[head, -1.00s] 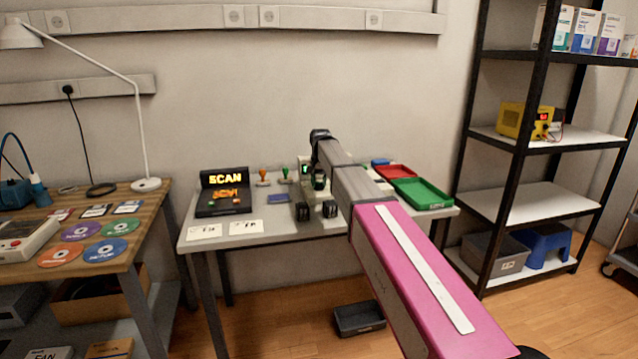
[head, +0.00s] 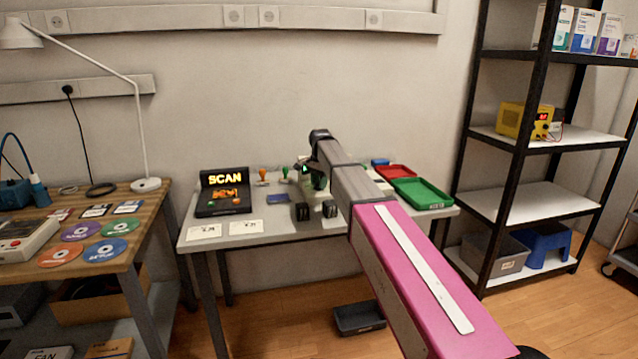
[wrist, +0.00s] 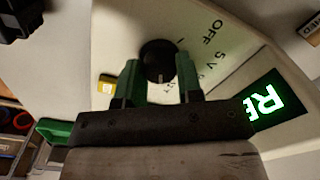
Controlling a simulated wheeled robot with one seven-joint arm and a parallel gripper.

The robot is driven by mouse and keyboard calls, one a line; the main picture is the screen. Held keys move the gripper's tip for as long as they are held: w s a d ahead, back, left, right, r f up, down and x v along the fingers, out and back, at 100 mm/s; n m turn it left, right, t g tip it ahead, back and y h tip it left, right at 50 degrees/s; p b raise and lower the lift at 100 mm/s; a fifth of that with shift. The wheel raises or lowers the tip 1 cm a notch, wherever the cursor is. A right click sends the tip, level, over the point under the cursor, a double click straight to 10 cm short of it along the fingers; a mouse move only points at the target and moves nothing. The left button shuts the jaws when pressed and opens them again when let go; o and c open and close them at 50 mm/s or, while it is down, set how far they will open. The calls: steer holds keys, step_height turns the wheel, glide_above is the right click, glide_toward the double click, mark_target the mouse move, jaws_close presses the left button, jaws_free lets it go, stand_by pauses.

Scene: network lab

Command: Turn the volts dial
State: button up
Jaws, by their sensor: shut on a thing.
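The volts dial (wrist: 158,62) is a round black knob on a pale panel in the wrist view. A thin light mark shows on its face, and "OFF" and "5 V" are printed to its right. My gripper (wrist: 159,80) is shut on the dial, with one green finger on each side of it. A lit green display (wrist: 270,103) sits lower right on the panel, its text partly cut off. In the head view my gripper (head: 316,180) is over the back of the grey table, and my arm hides the dial.
The grey table (head: 230,240) also carries a black SCAN unit (head: 224,192), two white cards, small black blocks (head: 302,211), stamps, a red tray (head: 396,171) and a green tray (head: 422,193). A black shelf (head: 530,202) stands to the right.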

stand_by(0.3)
steer(key=o, duration=0.9)
step_height(320, 180, up, 11)
steer(key=shift+s+d+f, duration=0.1)
